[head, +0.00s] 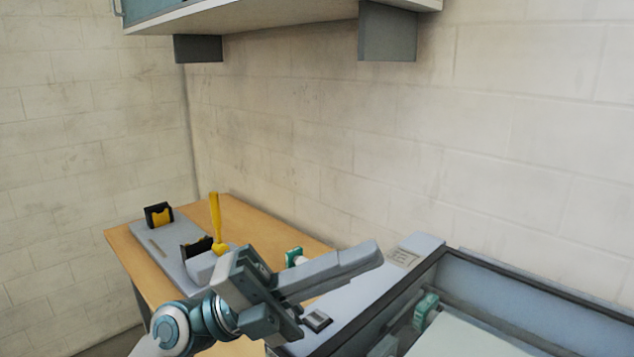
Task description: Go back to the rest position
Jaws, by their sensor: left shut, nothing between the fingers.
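My left gripper (335,270) reaches in from the lower left, its long grey fingers pointing right and slightly up. It is shut and holds nothing. It hangs over the near left part of the roll laminator (425,244), a grey-blue machine with a dark-framed top at the lower right. The gripper hides part of the machine's left end and part of the wooden table. My right gripper is not in view.
A wooden table (262,222) stands at the left by the wall. On it is a grey board (165,255) with black-and-yellow holders (159,216) and an upright yellow handle (215,218). A green knob (293,257) shows behind my gripper. A shelf (270,17) overhangs above.

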